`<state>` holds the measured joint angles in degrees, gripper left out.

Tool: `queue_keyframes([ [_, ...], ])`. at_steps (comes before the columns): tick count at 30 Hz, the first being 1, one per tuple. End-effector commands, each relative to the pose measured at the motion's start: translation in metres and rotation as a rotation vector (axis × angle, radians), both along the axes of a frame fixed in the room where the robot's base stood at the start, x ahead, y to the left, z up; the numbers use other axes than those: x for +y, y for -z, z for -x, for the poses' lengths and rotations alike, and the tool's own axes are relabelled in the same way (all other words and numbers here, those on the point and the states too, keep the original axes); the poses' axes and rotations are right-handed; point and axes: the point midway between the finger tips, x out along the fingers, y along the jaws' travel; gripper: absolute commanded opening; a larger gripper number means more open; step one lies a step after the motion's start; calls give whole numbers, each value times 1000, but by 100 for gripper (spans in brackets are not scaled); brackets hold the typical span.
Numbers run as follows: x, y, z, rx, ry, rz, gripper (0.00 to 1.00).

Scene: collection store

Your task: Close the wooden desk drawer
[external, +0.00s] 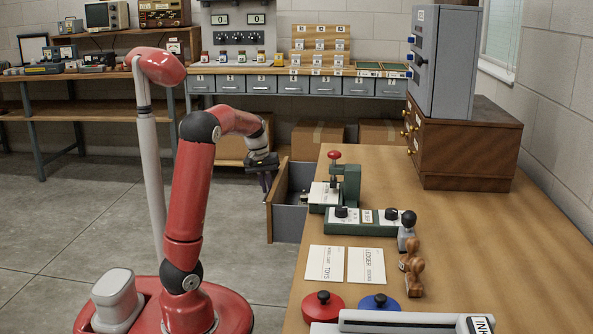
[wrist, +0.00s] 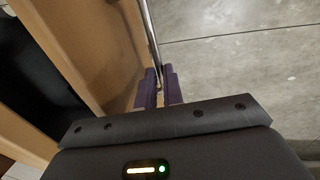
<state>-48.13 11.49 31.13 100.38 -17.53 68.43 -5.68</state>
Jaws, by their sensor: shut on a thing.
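The wooden desk (external: 450,230) fills the right of the external view. Its drawer (external: 290,222) stands open from the desk's left side, with a grey inside and a wooden front. In the wrist view the drawer's wooden front (wrist: 95,45) runs along the left of the fingers, with the dark inside beyond it. My gripper (external: 266,184) is at the outer face of the drawer front. In the wrist view my gripper (wrist: 158,88) has its purple fingers shut on the thin metal drawer handle (wrist: 151,35). The handle's far end is out of that view.
On the desk stand a green press (external: 346,186), stamps (external: 412,270), paper cards (external: 325,263), red and blue pads, and a grey cabinet (external: 441,62) on a wooden chest (external: 466,150). Grey floor (external: 80,220) is clear left of the drawer. Cardboard boxes (external: 317,138) stand behind.

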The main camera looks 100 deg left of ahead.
Motion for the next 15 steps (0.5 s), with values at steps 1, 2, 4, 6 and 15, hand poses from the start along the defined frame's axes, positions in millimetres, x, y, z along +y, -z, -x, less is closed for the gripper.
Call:
queue_keyframes([
  [1,-1,-3,-16,-2,7,1,0],
  [2,-1,-3,-24,-2,6,2,0],
  [4,-1,-3,-39,-2,6,2,0],
  [6,-1,-3,-54,-1,6,1,0],
  [15,0,-1,-94,-2,2,1,0],
])
